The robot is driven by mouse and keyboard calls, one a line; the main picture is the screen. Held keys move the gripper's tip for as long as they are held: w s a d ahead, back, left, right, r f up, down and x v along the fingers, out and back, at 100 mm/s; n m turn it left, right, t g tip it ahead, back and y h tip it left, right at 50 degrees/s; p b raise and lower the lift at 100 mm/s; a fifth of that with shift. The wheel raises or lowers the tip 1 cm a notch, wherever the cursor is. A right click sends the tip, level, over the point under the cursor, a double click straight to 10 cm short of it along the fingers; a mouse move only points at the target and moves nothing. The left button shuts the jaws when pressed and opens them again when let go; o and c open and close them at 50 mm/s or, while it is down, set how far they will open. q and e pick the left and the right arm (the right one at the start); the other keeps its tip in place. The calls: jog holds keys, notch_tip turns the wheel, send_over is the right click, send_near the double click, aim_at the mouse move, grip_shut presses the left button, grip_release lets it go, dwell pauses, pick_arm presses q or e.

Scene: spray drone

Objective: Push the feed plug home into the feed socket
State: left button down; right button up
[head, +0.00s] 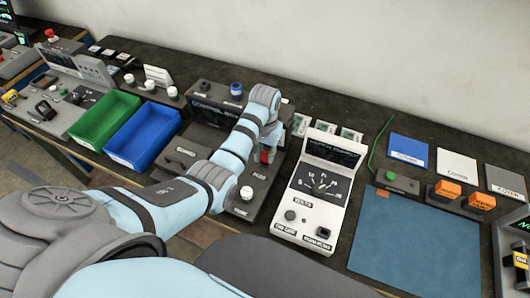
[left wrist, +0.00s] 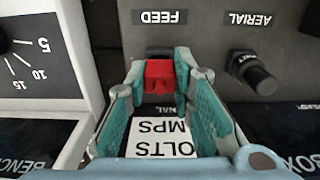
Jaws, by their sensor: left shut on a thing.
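The red feed plug (left wrist: 158,76) is held between the teal fingertips of my left gripper (left wrist: 160,80) in the left wrist view. The plug's far end points at the panel under the upside-down FEED label (left wrist: 160,17). A dark patch of the feed socket (left wrist: 160,51) shows just beyond the plug; the plug and fingers hide the rest. I cannot tell how deep the plug sits. In the head view, a bit of the red plug (head: 265,156) shows under my left wrist, at the dark box. My right gripper is not in view.
A black AERIAL knob (left wrist: 258,78) stands right of the fingers. A white meter unit (head: 315,200) stands close to the right of the dark box in the head view. Green (head: 103,117) and blue (head: 143,133) bins are to the left. The blue mat (head: 415,245) is clear.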

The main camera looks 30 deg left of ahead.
aim_at(265, 154)
pick_arm(q)
jog(key=shift+f+b, duration=0.45)
jog(key=shift+f, duration=0.45)
jog(key=c, duration=1.3)
grip_release()
jog(key=shift+r, duration=0.1)
notch_tip(265, 154, up, 7)
jog(key=shift+r, duration=0.2)
jog(key=shift+f, duration=0.1)
